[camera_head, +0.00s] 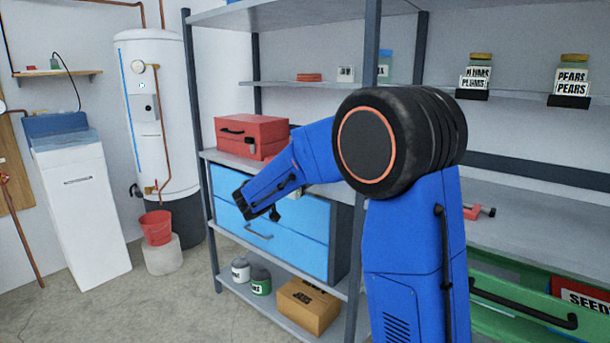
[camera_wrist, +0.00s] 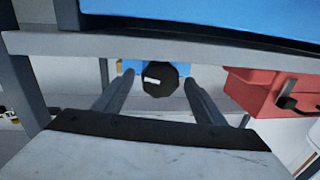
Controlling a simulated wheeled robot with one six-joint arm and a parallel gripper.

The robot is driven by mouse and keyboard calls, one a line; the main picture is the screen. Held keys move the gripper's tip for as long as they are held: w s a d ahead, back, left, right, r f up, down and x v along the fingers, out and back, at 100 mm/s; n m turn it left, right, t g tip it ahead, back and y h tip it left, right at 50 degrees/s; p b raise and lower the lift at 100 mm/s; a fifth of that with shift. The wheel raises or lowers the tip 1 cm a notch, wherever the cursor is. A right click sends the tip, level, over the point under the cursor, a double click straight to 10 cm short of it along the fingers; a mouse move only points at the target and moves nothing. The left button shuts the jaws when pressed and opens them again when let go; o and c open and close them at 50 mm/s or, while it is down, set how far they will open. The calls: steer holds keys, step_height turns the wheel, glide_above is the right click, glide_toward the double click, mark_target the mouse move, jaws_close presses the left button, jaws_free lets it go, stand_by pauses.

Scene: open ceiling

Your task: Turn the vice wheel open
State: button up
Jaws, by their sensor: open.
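A dark, many-sided wheel (camera_wrist: 159,86) with a short white mark on its face shows in the wrist view. A blue body (camera_wrist: 130,67) shows behind it, which looks like the vice on the shelf. My gripper (camera_wrist: 158,76) is open, its two fingers on either side of the wheel in the picture. I see gaps between fingers and wheel and cannot tell the depth left. In the head view my gripper (camera_head: 258,204) is in front of the blue drawer unit at the shelf. My arm seems to hide the vice in that view.
A red toolbox (camera_head: 252,136) stands on the shelf beside my gripper, and shows in the wrist view (camera_wrist: 262,92). Blue drawers (camera_head: 270,228) sit below the shelf edge (camera_wrist: 200,46). Jars (camera_head: 570,80) stand higher up. A red bucket (camera_head: 155,228) and open floor lie left.

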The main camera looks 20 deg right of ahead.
steer(key=shift+w+d, duration=0.1)
steer(key=c, duration=1)
steer(key=shift+c, duration=0.2)
steer(key=shift+r+n+g, duration=0.1)
steer(key=shift+n+g, duration=0.2)
steer(key=shift+n, duration=2.6)
steer(key=o, duration=1)
steer(key=shift+o, duration=0.2)
